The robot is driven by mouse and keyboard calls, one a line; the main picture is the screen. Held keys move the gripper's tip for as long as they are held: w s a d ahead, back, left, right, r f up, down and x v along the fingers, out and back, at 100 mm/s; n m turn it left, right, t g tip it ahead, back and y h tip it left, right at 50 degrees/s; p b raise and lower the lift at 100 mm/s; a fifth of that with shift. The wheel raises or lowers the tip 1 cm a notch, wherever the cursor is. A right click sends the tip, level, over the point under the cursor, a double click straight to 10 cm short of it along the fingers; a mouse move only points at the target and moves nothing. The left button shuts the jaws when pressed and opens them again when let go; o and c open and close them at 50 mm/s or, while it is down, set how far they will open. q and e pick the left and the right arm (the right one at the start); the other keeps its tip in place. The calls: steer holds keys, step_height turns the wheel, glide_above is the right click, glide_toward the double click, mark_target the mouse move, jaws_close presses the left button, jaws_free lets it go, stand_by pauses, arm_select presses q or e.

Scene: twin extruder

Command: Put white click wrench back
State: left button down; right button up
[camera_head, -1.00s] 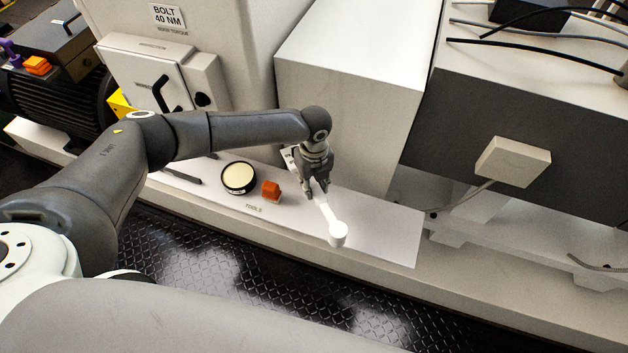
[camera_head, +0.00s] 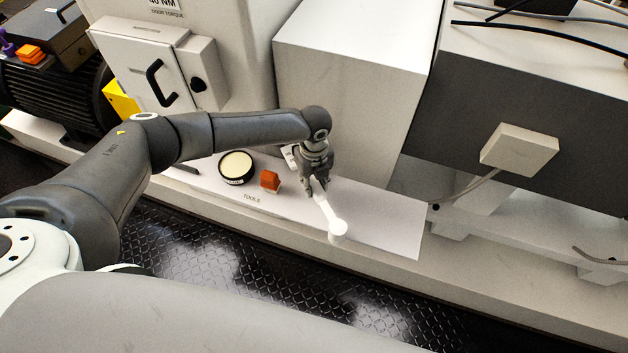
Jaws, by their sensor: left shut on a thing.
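The white click wrench (camera_head: 336,226) has a round head and a straight handle. My left gripper (camera_head: 318,194) is shut on its handle, with the head pointing down toward the front of the tool shelf. The wrench is over the white shelf marked TOOLS (camera_head: 385,225); I cannot tell whether it touches the surface. The far end of the handle is hidden by the gripper. My right gripper is not in view.
A large white box (camera_head: 345,80) rises behind. The shelf's right part is clear. Dark tread-plate floor (camera_head: 230,260) lies in front.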

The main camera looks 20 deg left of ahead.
mark_target(314, 182)
arm_select(q)
steer(key=shift+f+b, duration=0.5)
steer(key=shift+f, duration=0.15)
steer(key=c, duration=1.1)
jaws_free()
steer(key=shift+o, duration=0.2)
step_height(314, 182, up, 12)
